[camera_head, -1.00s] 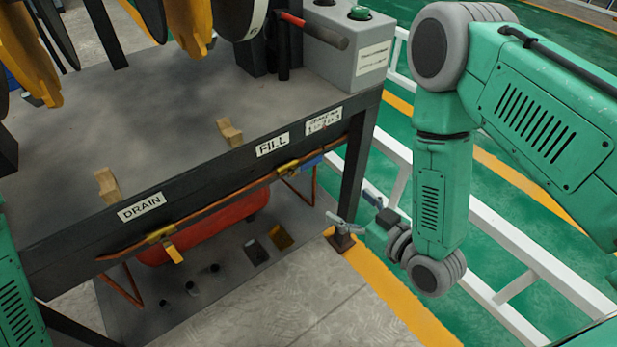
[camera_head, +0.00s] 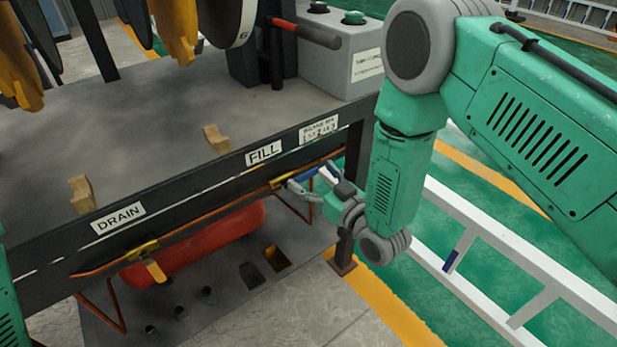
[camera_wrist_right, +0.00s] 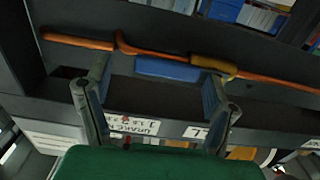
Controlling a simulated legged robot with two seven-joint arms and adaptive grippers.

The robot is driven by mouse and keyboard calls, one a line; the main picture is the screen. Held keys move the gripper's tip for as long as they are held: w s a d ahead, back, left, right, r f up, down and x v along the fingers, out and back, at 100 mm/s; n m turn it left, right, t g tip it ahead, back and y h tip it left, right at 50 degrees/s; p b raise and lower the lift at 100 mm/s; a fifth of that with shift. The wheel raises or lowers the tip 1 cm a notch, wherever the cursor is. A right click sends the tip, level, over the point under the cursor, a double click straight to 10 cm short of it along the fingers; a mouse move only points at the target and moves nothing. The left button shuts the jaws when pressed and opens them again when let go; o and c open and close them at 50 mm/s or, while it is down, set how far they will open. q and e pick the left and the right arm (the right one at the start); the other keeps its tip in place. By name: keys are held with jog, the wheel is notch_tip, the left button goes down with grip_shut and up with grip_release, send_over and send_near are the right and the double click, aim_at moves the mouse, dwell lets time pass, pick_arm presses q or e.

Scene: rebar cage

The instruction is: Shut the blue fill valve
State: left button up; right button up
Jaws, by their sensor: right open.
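The blue fill valve handle (camera_head: 305,173) is on the orange pipe below the FILL label (camera_head: 264,152), beside a yellow valve body (camera_head: 283,182). In the right wrist view the blue handle (camera_wrist_right: 168,69) lies lengthwise along the pipe. My right gripper (camera_head: 310,182) is open at the handle and partly covers it in the head view. In the right wrist view its two fingers (camera_wrist_right: 157,84) stand apart, one toward each end of the handle. I cannot tell whether they touch it. My left gripper is out of view.
The drain valve with its yellow handle (camera_head: 155,271) is farther left on the pipe, under the DRAIN label (camera_head: 118,218). The bench front edge (camera_head: 185,190) runs above the pipe. A red tank (camera_head: 200,245) is behind it. A white rail (camera_head: 490,255) stands at the right.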

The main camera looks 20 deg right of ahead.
jog(key=shift+w+a, duration=0.5)
jog(key=shift+w, duration=0.15)
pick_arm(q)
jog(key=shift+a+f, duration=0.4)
pick_arm(e)
jog(key=shift+w+a+r, duration=0.1)
jog(key=shift+a, duration=0.2)
jog(key=shift+d, duration=0.3)
jog(key=c, duration=1.7)
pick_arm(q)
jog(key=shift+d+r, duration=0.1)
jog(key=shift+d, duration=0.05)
pick_arm(e)
jog(key=shift+c, duration=0.2)
